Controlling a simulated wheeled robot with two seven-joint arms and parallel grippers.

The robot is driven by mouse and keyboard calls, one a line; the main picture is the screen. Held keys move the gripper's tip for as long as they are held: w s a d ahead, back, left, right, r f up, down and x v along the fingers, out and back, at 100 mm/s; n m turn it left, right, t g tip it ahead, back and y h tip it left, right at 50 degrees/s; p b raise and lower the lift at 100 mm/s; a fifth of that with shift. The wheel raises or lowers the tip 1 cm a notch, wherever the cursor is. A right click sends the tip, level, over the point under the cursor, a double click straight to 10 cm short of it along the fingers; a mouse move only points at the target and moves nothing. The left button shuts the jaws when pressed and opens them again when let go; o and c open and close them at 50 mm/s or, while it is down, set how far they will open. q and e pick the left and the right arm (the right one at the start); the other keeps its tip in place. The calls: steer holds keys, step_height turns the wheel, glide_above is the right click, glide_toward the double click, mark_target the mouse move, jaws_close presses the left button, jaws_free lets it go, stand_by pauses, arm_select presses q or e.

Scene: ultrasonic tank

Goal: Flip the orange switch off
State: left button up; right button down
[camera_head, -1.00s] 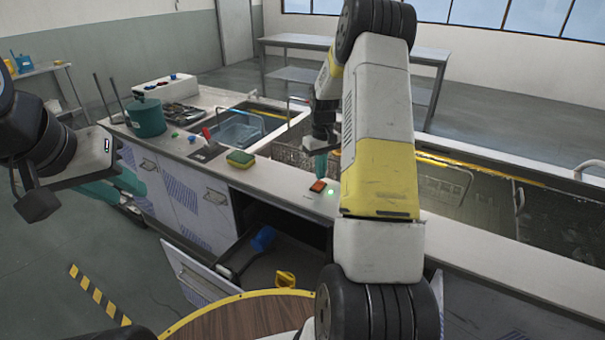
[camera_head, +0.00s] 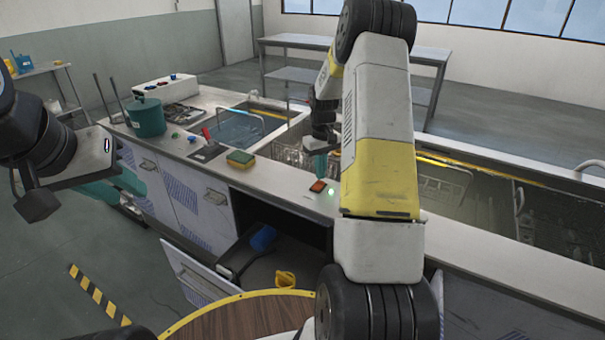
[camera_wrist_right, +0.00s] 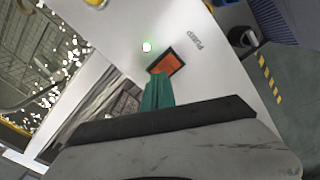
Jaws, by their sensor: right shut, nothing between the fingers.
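The orange switch (camera_head: 318,186) sits in a dark frame on the counter's front ledge, with a lit green lamp (camera_head: 331,191) beside it. In the right wrist view the switch (camera_wrist_right: 167,63) lies just beyond my fingertips, and the green lamp (camera_wrist_right: 147,47) glows to its upper left. My right gripper (camera_head: 320,168) is shut and empty, pointing down at the switch; its teal fingers (camera_wrist_right: 157,80) overlap the switch's near edge in the wrist view. I cannot tell whether they touch it. My left gripper (camera_head: 108,187) is at the left, partly hidden, its jaws unclear.
Tanks lie open behind the ledge. An open cabinet with a blue-headed tool (camera_head: 263,238) is below.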

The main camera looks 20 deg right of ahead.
mark_target(320, 182)
steer(key=shift+f, duration=1)
stand_by(0.8)
steer(key=shift+r, duration=3.55)
